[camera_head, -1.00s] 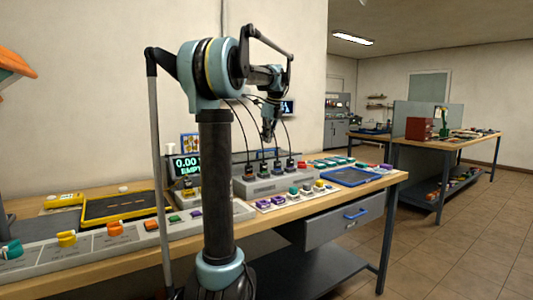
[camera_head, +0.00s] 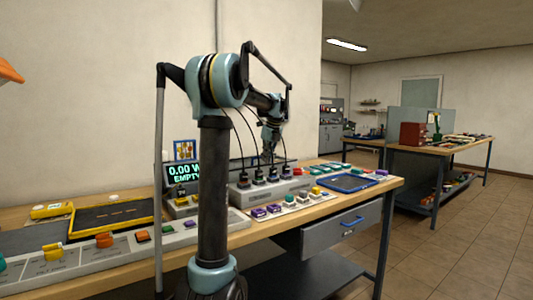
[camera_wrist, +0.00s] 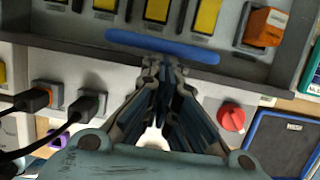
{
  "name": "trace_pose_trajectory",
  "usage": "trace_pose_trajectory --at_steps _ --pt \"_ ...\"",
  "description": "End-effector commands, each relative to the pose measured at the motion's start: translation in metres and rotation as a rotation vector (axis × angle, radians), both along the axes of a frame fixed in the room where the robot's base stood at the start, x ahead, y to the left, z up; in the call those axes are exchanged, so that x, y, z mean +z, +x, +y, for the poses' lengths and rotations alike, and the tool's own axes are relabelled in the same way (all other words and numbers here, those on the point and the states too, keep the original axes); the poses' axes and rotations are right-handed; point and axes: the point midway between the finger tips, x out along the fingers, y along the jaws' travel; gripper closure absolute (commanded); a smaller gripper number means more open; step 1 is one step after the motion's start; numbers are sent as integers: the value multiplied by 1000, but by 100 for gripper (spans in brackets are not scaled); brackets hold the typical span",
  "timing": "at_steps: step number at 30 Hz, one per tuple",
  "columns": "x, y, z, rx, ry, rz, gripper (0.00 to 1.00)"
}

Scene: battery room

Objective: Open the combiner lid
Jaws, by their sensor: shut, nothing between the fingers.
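The combiner appears to be the grey box (camera_head: 272,190) on the bench, with several black cable plugs along its front. In the wrist view its grey body (camera_wrist: 205,82) carries a blue bar handle (camera_wrist: 162,46), with yellow pieces in slots behind it. I cannot make out the lid panel itself; the bar may belong to it. My gripper (camera_wrist: 165,64) is shut and empty, its fingertips just below the middle of the bar; contact cannot be told. In the head view my gripper (camera_head: 267,156) is small, above the back of the box.
A red knob (camera_wrist: 232,118) and black cable plugs (camera_wrist: 88,106) flank my gripper. A blue tray (camera_head: 350,182) lies right of the box. A display reading "0.00 W EMPTY" (camera_head: 183,173) stands left. Several coloured connectors line the bench front.

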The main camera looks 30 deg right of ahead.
Motion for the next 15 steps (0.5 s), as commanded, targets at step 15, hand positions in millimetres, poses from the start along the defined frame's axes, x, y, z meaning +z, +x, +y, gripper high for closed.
trace_pose_trajectory --at_steps 15 --pt "-8 3 1 1 0 1 100"
